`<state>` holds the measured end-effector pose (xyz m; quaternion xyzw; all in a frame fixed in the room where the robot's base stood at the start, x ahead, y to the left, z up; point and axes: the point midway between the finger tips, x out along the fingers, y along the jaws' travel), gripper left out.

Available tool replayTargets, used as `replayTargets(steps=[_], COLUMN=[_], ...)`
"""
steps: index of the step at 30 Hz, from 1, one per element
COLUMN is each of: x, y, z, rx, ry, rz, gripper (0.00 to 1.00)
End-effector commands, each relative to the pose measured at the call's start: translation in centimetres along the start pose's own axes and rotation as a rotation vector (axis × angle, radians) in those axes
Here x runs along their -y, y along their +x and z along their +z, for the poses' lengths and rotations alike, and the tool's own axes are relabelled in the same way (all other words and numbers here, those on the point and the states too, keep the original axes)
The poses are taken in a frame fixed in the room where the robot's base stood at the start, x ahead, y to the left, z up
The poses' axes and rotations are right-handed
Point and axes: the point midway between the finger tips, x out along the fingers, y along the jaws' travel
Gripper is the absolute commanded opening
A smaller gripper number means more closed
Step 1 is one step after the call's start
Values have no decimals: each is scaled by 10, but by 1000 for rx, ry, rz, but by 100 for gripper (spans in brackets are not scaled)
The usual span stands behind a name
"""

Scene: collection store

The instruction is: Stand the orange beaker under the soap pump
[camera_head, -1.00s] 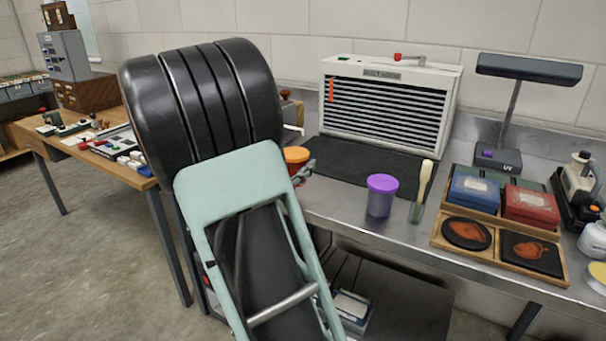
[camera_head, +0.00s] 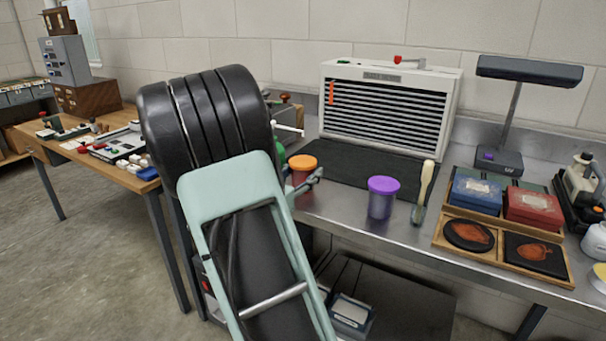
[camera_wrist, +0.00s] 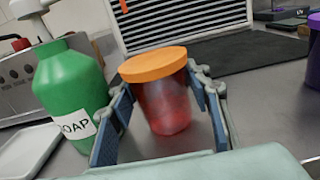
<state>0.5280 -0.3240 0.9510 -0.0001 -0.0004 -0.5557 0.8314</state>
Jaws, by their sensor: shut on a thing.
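The orange beaker (camera_wrist: 168,95), a reddish see-through cup with an orange rim or lid, stands upright between the blue pads of my gripper (camera_wrist: 162,98). The gripper is shut on it. In the head view the beaker (camera_head: 303,162) shows beside my arm, with one finger of my gripper (camera_head: 300,181) by it. I cannot tell whether its base touches the bench. The soap pump is a green bottle (camera_wrist: 70,85) labelled SOAP with a white pump head (camera_wrist: 30,8), left of the beaker and apart from it. In the head view my arm hides most of the bottle.
A purple-lidded beaker (camera_head: 382,198) and a brush with a pale handle (camera_head: 424,190) stand to the right. A dark mat (camera_head: 375,165) lies before the white slatted cabinet (camera_head: 388,108). A pale tray (camera_wrist: 30,150) lies by the bottle.

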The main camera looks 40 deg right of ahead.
Motion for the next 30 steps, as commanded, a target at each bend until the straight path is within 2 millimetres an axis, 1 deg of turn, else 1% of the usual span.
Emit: replayTargets(steps=[5,6,7,14,18,19,23,30], x=[0,0,0,0,0,-1,-2,-2], y=[0,0,0,0,0,-3,-25,-78], z=[-4,-4,-3,-3,2,2,1,1], rx=[0,0,0,-1,0,-1,-2,-2], ry=[0,0,0,0,1,0,0,0], rz=[0,0,0,0,0,2,5,5], gripper=[19,48,51,52,52,52,52,52])
